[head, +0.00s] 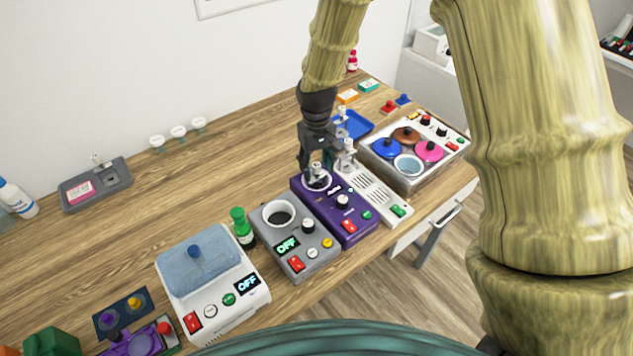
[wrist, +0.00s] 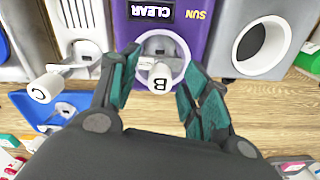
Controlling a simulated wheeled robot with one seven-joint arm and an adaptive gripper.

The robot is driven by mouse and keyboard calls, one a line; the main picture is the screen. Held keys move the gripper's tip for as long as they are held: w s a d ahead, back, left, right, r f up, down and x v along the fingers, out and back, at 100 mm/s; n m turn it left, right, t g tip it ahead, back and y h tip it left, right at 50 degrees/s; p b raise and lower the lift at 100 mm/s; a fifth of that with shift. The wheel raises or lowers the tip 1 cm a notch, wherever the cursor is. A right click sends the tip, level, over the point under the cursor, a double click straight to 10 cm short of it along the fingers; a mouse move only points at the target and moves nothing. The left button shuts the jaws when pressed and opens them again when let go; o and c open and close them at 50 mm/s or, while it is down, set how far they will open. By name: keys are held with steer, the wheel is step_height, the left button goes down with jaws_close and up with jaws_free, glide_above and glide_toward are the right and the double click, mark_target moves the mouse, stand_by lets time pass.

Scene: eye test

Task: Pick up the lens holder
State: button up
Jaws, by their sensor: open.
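A lens holder with a white knob marked B (wrist: 159,76) sits in the round port of the purple device (wrist: 190,30). In the head view the holder (head: 316,170) shows on top of that device (head: 355,228). My gripper (wrist: 161,64) is open, with one finger on each side of the B knob; I cannot tell whether either finger touches it. In the head view my gripper (head: 314,163) points down over the purple device. A similar holder marked C (wrist: 43,90) is by the blue tray (wrist: 25,108). Another (wrist: 82,52) is on the white device.
The grey device (head: 305,258) with a dark round port stands left of the purple one, and the white device (head: 378,195) stands close on its right. A green bottle (head: 242,230) stands near the grey device. The table (head: 190,195) behind is largely clear.

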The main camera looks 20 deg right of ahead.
mark_target(317, 179)
steer(key=shift+f, duration=1.1)
steer(key=shift+c, duration=0.3)
jaws_close()
